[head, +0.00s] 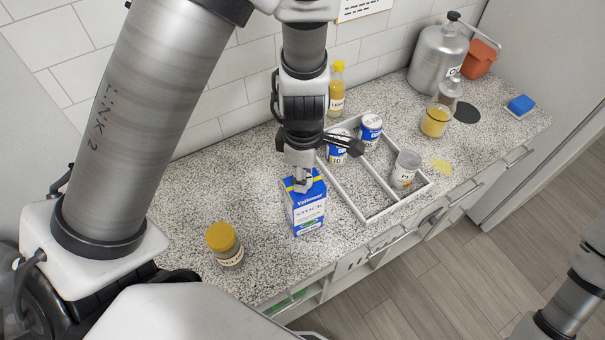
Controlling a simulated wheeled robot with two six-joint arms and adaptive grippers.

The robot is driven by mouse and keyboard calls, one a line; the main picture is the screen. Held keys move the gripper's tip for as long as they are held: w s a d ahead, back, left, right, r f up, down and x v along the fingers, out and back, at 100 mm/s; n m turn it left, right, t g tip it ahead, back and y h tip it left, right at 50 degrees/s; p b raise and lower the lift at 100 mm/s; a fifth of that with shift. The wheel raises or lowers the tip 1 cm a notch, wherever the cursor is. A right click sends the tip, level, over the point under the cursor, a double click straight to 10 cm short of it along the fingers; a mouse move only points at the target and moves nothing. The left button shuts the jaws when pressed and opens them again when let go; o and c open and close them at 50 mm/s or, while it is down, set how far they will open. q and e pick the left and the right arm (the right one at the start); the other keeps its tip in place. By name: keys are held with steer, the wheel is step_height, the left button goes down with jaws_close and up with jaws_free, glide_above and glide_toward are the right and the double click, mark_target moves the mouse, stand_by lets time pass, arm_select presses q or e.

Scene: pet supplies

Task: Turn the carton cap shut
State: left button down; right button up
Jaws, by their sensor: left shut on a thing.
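A blue and white carton (308,212) stands upright on the speckled counter, left of the divided tray. My left gripper (303,186) points down at the carton's top and is shut at the place of the cap. The cap itself is hidden by the fingers, so I cannot tell how far it is turned. My right gripper is out of view; only part of my right arm shows at the lower right edge.
A white divided tray (364,214) holds several cans right of the carton. A yellow-lidded jar (225,243) stands front left. A yellow bottle (336,89) is behind. A metal dispenser (437,60), glass jar (436,120) and blue sponge (521,104) are farther right.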

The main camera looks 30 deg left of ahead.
arm_select(q)
steer(key=m, duration=0.2)
steer(key=m+b, duration=0.1)
steer(key=m, duration=0.1)
steer(key=shift+f+m, duration=0.2)
steer(key=shift+m, duration=0.2)
steer(key=m+b, duration=0.1)
steer(key=m, duration=0.2)
steer(key=shift+m+b, duration=0.3)
steer(key=shift+b, duration=0.1)
steer(key=m+b, duration=0.1)
steer(key=m, duration=0.3)
steer(key=shift+b, duration=0.4)
steer(key=shift+d+m+b, duration=0.1)
steer(key=shift+m+b, duration=0.45)
steer(key=shift+m, duration=1.15)
steer(key=shift+r, duration=0.1)
steer(key=c, duration=0.8)
jaws_free()
steer(key=shift+w, duration=0.1)
steer(key=shift+o, duration=0.2)
steer(key=shift+r, duration=0.1)
